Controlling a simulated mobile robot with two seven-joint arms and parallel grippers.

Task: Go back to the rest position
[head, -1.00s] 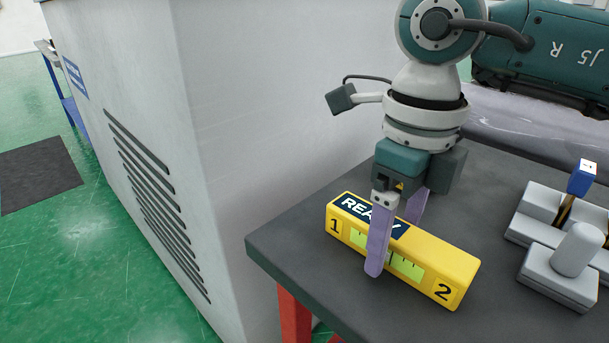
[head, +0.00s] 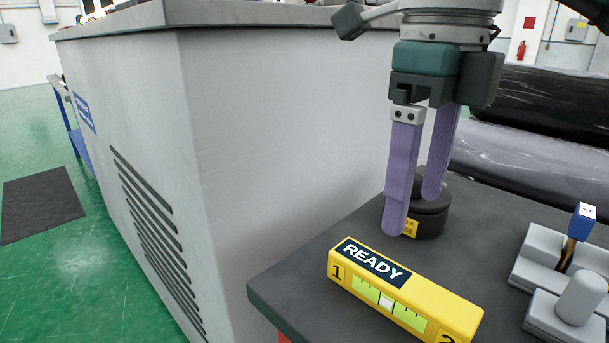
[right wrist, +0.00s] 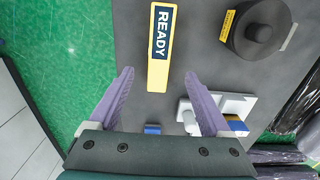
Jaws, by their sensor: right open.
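My right gripper (head: 416,212) is open and empty, its two purple fingers pointing down above the dark table. It also shows in the right wrist view (right wrist: 158,82), with the fingers spread apart. A yellow level (head: 402,298) marked READY, 1 and 2 lies on the table below and in front of the fingers. It also shows in the right wrist view (right wrist: 160,48), beyond the gap between the fingertips. My left gripper is not in view.
A round black knobbed object (head: 430,212) with a yellow label stands behind the fingers. Grey blocks (head: 567,290) with a blue-topped piece (head: 581,222) are at the right. Wrapped rolls (head: 540,155) lie behind the table. A large grey cabinet (head: 270,150) stands left.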

